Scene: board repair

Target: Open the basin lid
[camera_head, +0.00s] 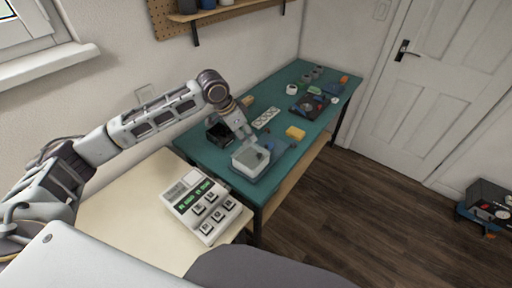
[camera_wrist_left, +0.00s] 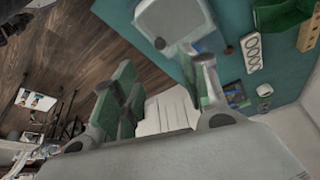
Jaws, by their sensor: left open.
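The basin (camera_head: 250,160) is a pale grey-white box near the front edge of the teal-topped table. Its top looks light and smooth, but I cannot tell clearly whether the lid is closed or raised. My left gripper (camera_head: 246,137) is just above and behind the basin, its fingers pointing down toward it; contact cannot be made out. In the left wrist view the gripper (camera_wrist_left: 165,78) has its green-padded fingers spread apart with nothing between them. A pale rounded box, likely the basin (camera_wrist_left: 172,18), shows beyond the fingertips. My right gripper is not in view.
A button panel (camera_head: 202,206) with green displays sits on the cream table at the front. A dark open box (camera_head: 219,134) is left of the gripper.

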